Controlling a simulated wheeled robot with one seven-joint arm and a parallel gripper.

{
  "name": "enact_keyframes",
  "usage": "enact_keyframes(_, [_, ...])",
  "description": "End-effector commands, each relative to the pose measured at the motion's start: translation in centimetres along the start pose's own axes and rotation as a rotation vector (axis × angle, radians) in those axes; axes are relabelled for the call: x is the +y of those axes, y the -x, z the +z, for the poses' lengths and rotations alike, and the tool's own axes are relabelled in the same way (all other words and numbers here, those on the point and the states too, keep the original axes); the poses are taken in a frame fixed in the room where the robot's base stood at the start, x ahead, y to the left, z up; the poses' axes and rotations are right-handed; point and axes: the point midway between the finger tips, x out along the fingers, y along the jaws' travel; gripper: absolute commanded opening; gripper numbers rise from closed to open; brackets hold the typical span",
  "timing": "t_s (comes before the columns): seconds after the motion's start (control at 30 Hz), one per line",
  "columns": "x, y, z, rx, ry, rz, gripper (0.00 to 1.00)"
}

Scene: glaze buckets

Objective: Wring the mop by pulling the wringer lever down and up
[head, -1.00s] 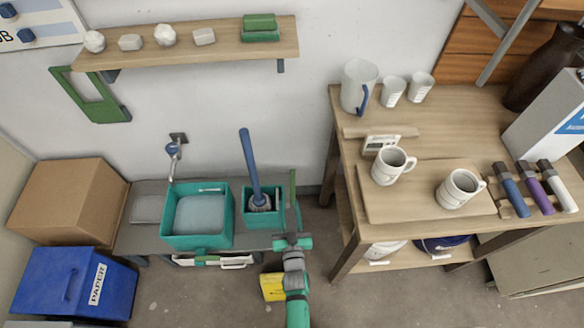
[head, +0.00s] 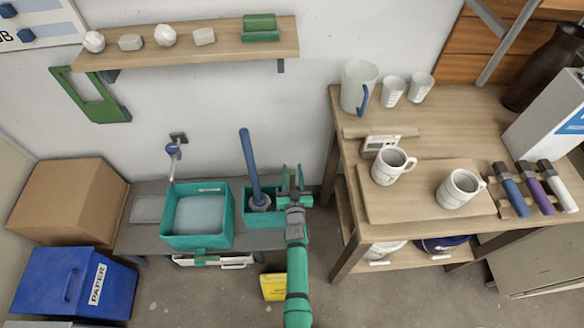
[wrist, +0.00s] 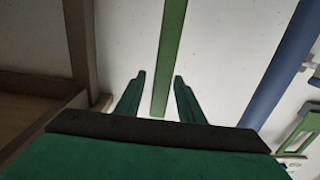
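The handle also shows at the right of the wrist view (wrist: 285,60). The green wringer lever (wrist: 171,50) stands at the bucket's right side; in the head view my gripper mostly hides it. My gripper (head: 291,176) is at the lever, right of the mop. In the wrist view its fingers (wrist: 159,78) are open, one on each side of the lever's end, with gaps on both sides.
A teal basin (head: 198,240) of water stands left of the wringer bucket on a low grey bench (head: 140,238). A wooden table (head: 440,115) with mugs stands close on the right. A yellow sign (head: 273,287) is on the floor beside my arm.

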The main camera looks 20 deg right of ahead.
Motion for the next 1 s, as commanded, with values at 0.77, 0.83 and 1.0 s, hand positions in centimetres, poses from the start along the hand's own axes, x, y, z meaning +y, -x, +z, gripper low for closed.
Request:
enact_keyframes(0.77, [0.0, -1.9, 0.0, 0.000, -0.001, 0.000, 0.00])
enact_keyframes(0.83, [0.0, -1.9, 0.0, 0.000, -0.001, -0.001, 0.00])
enact_keyframes(1.0, [-0.5, -1.7, 0.0, 0.009, -0.002, -0.007, 0.00])
